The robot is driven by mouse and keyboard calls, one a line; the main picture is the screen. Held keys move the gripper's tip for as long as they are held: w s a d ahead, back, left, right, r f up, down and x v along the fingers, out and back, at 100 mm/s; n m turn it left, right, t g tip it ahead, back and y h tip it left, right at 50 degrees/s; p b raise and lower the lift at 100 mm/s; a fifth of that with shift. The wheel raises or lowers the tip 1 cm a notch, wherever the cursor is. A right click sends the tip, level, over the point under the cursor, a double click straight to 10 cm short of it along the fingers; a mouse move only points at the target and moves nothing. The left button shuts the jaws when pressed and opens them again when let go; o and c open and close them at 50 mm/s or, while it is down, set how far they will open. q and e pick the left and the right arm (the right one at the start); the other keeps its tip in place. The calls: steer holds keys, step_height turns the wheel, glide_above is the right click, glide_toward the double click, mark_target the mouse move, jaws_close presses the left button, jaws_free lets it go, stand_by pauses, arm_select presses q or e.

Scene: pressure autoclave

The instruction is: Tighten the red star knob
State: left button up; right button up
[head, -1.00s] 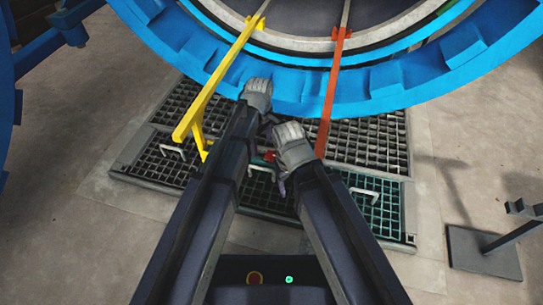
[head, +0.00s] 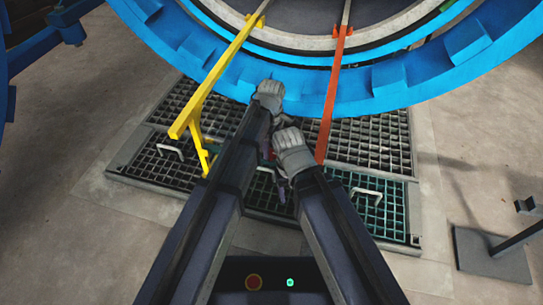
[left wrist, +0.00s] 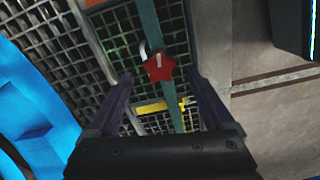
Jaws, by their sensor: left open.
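The red star knob (left wrist: 159,68) shows in the left wrist view, in front of a dark green bar (left wrist: 148,30). In that view my left gripper (left wrist: 160,84) is open. Its two dark purple fingers stand apart on either side of the line to the knob, with nothing held; I cannot tell how far ahead the knob lies. In the head view my left gripper (head: 264,130) points down below the blue ring, and the knob is mostly hidden by my arms. My right gripper (head: 283,189) is beside it to the lower right, and its jaws are too hidden to read.
The large blue ring (head: 390,85) fills the top. A yellow bar (head: 215,75) and an orange bar (head: 330,105) run down from it. Grey floor grating (head: 375,145) with handles lies below.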

mark_target(272, 154)
arm_select(q)
step_height(272, 154, down, 4)
steer(key=shift+r+b, duration=0.25)
steer(key=shift+b, duration=1)
arm_select(e)
step_height(272, 154, down, 4)
steer(key=shift+r, duration=0.2)
arm_select(q)
jaws_close()
